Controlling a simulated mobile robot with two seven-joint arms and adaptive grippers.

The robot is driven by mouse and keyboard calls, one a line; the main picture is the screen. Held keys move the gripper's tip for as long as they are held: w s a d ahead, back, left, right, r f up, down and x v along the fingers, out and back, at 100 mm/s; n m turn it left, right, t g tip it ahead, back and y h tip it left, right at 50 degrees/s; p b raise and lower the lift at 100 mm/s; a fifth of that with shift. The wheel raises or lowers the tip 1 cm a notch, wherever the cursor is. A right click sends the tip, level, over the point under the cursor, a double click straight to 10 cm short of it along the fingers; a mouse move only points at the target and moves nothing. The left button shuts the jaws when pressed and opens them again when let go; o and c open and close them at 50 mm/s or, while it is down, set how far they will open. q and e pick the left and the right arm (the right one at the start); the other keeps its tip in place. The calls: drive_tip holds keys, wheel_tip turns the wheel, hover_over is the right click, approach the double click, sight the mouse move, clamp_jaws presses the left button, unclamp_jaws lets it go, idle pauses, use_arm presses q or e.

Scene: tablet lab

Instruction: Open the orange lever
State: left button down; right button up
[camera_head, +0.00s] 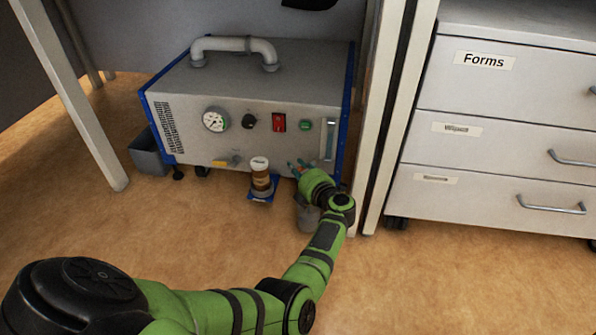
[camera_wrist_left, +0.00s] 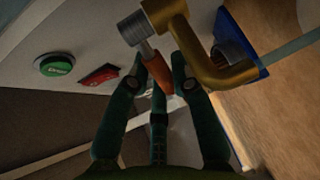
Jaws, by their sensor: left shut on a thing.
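The orange lever (camera_wrist_left: 158,72) is attached by a metal stem to a brass pipe elbow (camera_wrist_left: 205,55) in the left wrist view. My left gripper (camera_wrist_left: 156,76) has its dark fingers closed around the lever. In the head view, my left gripper (camera_head: 298,168) is at the lower right front of the grey machine (camera_head: 265,95). There the fingers and the green wrist largely hide the lever, so its angle is hard to tell. My right gripper is not in view.
The machine's front carries a gauge (camera_head: 215,120), a red switch (camera_head: 279,122) and a green button (camera_head: 305,125). A brown cylinder with a white top (camera_head: 260,176) stands left of my gripper. A drawer cabinet (camera_head: 480,135) is at right. The floor in front is mostly clear.

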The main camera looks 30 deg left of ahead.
use_arm(q)
drive_tip(key=shift+d, duration=0.1)
drive_tip(key=c, duration=1.1)
unclamp_jaws()
drive_tip(key=shift+o, duration=0.2)
